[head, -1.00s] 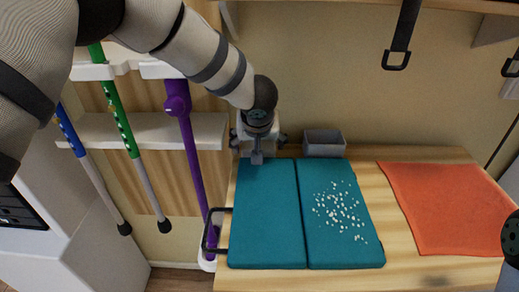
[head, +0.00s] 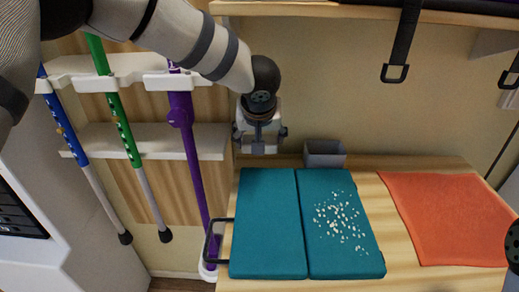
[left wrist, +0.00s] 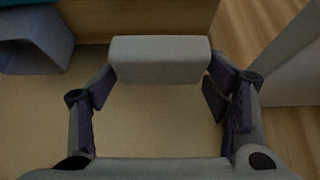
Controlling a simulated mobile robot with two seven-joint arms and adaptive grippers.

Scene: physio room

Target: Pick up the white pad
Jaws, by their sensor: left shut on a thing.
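The white pad (left wrist: 160,58) is a pale, block-like piece with rounded edges in the left wrist view. It sits between the two dark-padded fingers of my left gripper (left wrist: 160,95), which is shut on it. In the head view my left gripper (head: 259,140) hangs above the back left of the wooden table, near the wall. The pad shows there only as a small pale piece under the gripper and is hard to make out. My right gripper is not in view; only a bit of my right arm shows at the right edge.
A teal folding mat (head: 268,235) with pale bits on its right half lies on the table (head: 405,280). A grey bin (head: 324,153) stands behind it, close to my left gripper. An orange cloth (head: 445,215) lies right. Crutches and a purple pole (head: 190,150) hang left.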

